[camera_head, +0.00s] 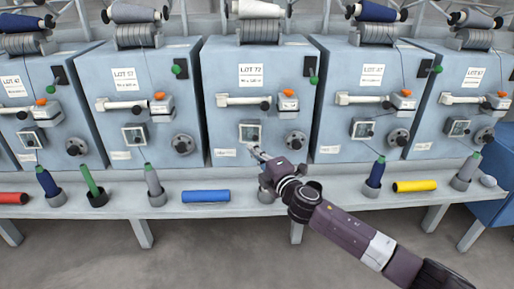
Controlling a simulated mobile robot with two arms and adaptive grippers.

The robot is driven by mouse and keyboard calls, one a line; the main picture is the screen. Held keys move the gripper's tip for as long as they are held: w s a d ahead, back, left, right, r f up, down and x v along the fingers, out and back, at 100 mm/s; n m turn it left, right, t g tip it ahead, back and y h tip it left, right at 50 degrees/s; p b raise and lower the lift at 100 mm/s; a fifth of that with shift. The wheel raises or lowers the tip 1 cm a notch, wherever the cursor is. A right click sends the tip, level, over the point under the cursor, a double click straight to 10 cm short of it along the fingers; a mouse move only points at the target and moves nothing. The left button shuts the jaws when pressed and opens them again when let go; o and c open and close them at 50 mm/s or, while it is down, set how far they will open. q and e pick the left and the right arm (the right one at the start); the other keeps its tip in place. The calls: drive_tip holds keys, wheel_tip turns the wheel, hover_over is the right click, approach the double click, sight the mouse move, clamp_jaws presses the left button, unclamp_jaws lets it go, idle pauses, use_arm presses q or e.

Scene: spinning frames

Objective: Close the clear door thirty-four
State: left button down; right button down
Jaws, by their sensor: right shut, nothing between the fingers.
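Each blue machine has a small square clear door in a pale frame low on its front. The clear door (249,133) on the middle machine is just above my right gripper (256,151). I cannot tell if that door is fully flush or if the gripper touches it. My right gripper is shut and empty, with my arm coming in from the lower right. Other clear doors show on the left machine (134,134) and the right machine (362,129). No number thirty-four is readable. My left gripper is out of view.
A grey shelf (335,202) runs along below the machines. It holds a blue roll (206,196), a yellow roll (415,186), a red roll (13,198) and several upright bobbins in cups. A round knob (295,140) sits right of the middle door.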

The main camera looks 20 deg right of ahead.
sight(258, 138)
drive_tip(key=shift+w+d, duration=0.95)
drive_tip(key=shift+w, duration=0.15)
drive_tip(key=shift+w+d, duration=0.65)
drive_tip(key=shift+d, duration=0.3)
